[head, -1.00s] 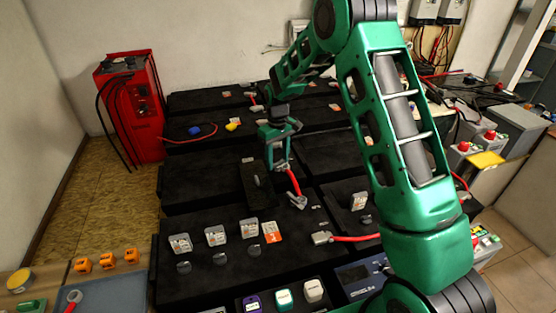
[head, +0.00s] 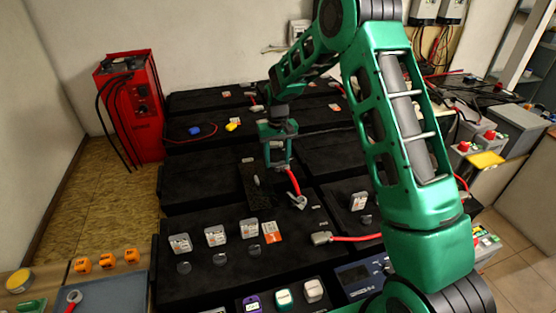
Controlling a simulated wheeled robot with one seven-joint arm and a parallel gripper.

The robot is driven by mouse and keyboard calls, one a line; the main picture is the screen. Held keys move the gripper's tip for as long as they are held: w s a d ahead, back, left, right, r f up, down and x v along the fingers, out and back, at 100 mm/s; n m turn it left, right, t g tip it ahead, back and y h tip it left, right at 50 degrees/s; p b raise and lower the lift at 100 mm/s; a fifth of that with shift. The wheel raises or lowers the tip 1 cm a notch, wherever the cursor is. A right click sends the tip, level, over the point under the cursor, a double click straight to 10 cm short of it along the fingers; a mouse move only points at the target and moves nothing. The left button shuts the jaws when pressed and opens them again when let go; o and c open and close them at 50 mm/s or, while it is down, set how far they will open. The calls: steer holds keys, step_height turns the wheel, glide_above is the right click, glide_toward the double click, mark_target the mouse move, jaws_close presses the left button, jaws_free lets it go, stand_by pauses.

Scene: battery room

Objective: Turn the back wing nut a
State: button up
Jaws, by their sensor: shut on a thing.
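My gripper (head: 279,165) points down over the black battery tops, at the far end of a short red cable (head: 293,182). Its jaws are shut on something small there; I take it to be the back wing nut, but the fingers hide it. The cable's near end has a grey metal lug (head: 298,202) on the nearer battery. A small dark plate with a light bit on it (head: 255,181) lies just left of the gripper.
Grey-and-white tags (head: 215,236) and an orange tag (head: 271,232) stand on the near battery. Another red cable (head: 355,239) lies to the right. A red charger (head: 131,106) stands back left. My own arm covers much of the right side.

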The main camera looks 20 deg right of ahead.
steer(key=shift+w+r, duration=0.1)
steer(key=shift+w, duration=0.05)
steer(key=o, duration=1)
steer(key=shift+r, duration=3.9)
steer(key=shift+d, duration=0.1)
